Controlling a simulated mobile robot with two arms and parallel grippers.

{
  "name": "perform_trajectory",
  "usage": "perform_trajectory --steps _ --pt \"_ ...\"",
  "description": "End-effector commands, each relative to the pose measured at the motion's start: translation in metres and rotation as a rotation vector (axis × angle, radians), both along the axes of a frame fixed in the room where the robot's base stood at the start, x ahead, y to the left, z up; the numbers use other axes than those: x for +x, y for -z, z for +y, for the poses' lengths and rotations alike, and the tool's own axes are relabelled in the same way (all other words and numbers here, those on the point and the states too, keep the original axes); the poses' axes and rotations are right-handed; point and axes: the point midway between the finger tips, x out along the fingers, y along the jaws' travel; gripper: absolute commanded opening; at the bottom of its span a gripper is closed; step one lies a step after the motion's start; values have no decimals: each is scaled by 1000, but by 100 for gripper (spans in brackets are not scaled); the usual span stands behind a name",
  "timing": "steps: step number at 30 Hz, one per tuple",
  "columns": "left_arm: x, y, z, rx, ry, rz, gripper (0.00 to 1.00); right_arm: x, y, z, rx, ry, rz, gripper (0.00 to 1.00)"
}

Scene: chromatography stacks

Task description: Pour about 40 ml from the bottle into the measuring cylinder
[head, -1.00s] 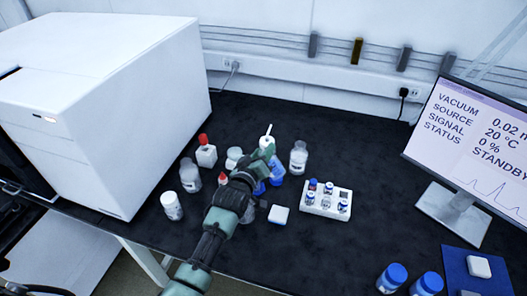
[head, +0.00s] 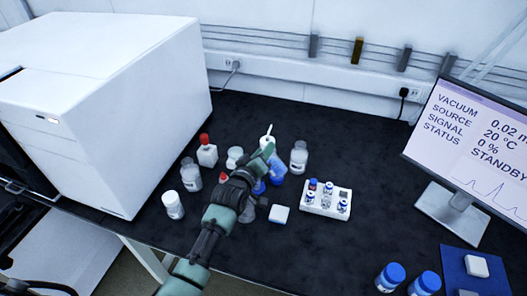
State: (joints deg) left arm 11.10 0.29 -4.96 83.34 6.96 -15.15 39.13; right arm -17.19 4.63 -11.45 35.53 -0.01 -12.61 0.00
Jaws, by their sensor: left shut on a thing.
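My left gripper (head: 264,153) is over the middle of a cluster of lab ware on the black bench. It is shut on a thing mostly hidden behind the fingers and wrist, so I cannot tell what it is. A white piece with a thin spout (head: 268,138) shows just behind the fingertips. A clear bottle with a pale top (head: 299,158) stands upright to their right, apart from them. A clear vessel (head: 247,211) shows partly beneath my wrist. I cannot make out which vessel is the measuring cylinder. My right gripper is not in view.
Left of the gripper stand a red-capped bottle (head: 207,153), a clear jar (head: 191,176) and a white-lidded jar (head: 173,205). A white vial rack (head: 326,202) and a small white box (head: 279,214) are to the right.

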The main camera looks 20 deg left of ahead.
Motion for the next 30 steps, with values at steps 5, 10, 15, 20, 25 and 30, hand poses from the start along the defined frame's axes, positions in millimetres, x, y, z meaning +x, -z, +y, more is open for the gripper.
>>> perform_trajectory --steps 5,10,15,20,25,30 --pt "1 -4 1 -65 0 17 0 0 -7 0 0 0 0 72" --pt "1 -2 1 -76 0 20 0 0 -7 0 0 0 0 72" --pt "1 -2 1 -76 0 21 0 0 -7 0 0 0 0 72" --pt "1 -4 2 -120 0 35 0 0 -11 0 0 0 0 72" --pt "1 -3 3 -171 0 51 0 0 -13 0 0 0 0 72" --pt "1 -3 3 -170 0 51 0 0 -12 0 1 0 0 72"
